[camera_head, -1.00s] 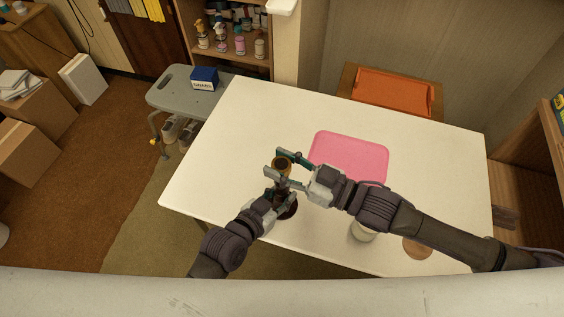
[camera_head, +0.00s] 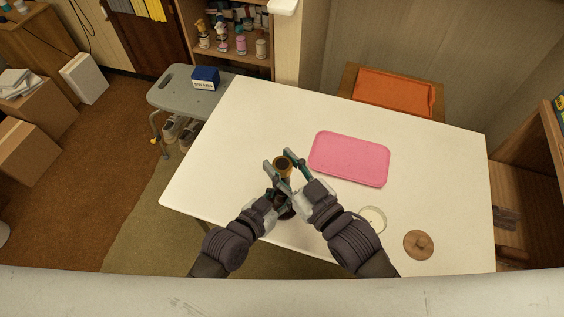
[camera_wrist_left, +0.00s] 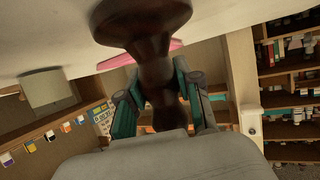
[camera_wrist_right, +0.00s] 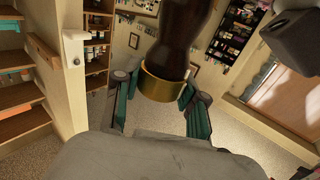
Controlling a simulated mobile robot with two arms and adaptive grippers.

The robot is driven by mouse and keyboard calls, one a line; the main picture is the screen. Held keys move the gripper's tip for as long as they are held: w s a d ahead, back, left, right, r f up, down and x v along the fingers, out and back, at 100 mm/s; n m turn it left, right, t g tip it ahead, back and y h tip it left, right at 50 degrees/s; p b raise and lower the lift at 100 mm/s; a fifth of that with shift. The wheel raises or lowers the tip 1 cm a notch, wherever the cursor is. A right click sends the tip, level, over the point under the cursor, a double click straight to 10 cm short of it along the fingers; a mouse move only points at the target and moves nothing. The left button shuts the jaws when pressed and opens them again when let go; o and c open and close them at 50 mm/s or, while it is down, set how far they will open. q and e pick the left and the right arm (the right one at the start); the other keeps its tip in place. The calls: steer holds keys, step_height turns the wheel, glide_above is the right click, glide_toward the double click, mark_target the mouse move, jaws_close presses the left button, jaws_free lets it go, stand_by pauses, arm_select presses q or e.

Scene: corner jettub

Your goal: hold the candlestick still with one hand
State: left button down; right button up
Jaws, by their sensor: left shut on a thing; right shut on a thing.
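The candlestick (camera_head: 282,163) stands near the table's front edge, with a dark brown turned body and a brass-coloured cup on top. My left gripper (camera_head: 275,195) is shut on its dark stem, low down. The left wrist view shows the stem (camera_wrist_left: 155,60) between the fingers, with the wider base against the white tabletop. My right gripper (camera_head: 285,166) is shut on the candlestick at the brass cup, above the left one. The right wrist view shows the cup (camera_wrist_right: 158,86) between the fingers. My grippers hide much of the body in the head view.
The white table (camera_head: 235,130) holds a pink tray (camera_head: 349,158) behind and right of the candlestick. A round cream-topped container (camera_head: 372,218) and a round wooden lid (camera_head: 418,245) lie to the right. The table's left and far right areas are clear.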

arm_select(q)
steer(key=shift+f, duration=0.1)
arm_select(e)
steer(key=shift+r, duration=0.1)
steer(key=o, duration=1.2)
steer(key=v, duration=1.2)
steer(key=shift+d, duration=0.15)
arm_select(q)
steer(key=c, duration=0.7)
jaws_free()
arm_select(e)
steer(key=shift+w, duration=0.1)
